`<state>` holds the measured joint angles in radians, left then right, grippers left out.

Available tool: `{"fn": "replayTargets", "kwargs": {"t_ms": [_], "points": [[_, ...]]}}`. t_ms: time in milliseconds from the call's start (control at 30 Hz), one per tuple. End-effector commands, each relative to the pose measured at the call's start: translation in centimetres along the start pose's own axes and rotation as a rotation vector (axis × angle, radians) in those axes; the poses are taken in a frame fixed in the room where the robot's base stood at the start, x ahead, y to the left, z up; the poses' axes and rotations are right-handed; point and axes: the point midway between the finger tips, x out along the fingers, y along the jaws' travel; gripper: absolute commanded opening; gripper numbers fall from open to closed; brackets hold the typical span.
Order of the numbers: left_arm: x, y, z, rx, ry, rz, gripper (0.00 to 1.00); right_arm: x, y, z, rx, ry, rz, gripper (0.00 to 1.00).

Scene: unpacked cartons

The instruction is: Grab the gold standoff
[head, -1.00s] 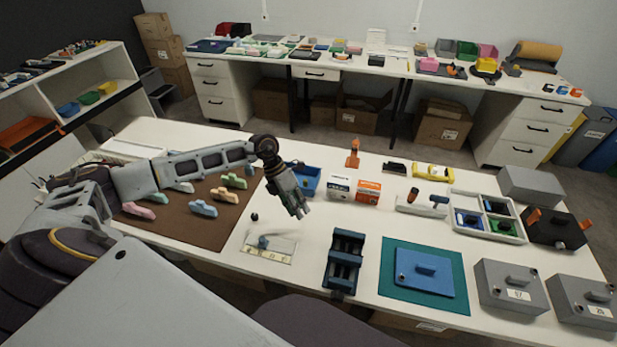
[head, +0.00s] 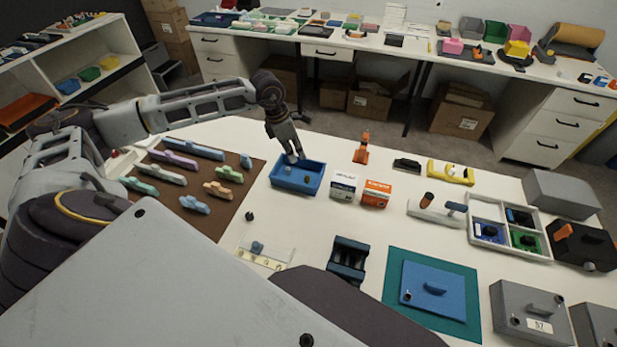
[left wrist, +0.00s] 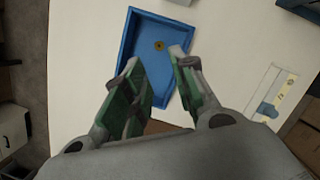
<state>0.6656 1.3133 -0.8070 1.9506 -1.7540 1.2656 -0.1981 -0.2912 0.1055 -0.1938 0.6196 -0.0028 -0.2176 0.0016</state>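A small gold standoff (left wrist: 158,46) lies in the blue tray (left wrist: 127,42) in the left wrist view. In the head view the tray (head: 281,184) stands near the back edge of the white table, with a small gold-brown spot (head: 307,181) inside it. My left gripper (head: 294,158) points down above the tray's far side. In the left wrist view its fingers (left wrist: 156,58) are apart with nothing between them, and the standoff shows just beyond the fingertips. My right gripper is not in view.
Two small boxes, white (head: 343,185) and orange (head: 376,193), stand right of the tray. An orange upright tool (head: 362,147) is behind them. A brown mat (head: 221,214) with several coloured blocks lies left. A clear strip (head: 264,257) lies in front.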

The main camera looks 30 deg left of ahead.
Motion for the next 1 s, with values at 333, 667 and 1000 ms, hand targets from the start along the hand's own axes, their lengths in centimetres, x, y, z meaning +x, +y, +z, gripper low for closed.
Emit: {"fn": "replayTargets", "kwargs": {"t_ms": [333, 667, 1000], "points": [[0.2, 0.0, 0.0, -0.001, 0.0, -0.002, 0.27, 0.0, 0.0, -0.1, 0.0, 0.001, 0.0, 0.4], [3.4, -0.1, 0.0, -0.002, 0.0, -0.005, 0.27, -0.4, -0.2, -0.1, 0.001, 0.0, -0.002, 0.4], [7.6, -0.1, 0.0, -0.003, 0.0, -0.004, 0.27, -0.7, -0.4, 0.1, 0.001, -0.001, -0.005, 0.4]]}}
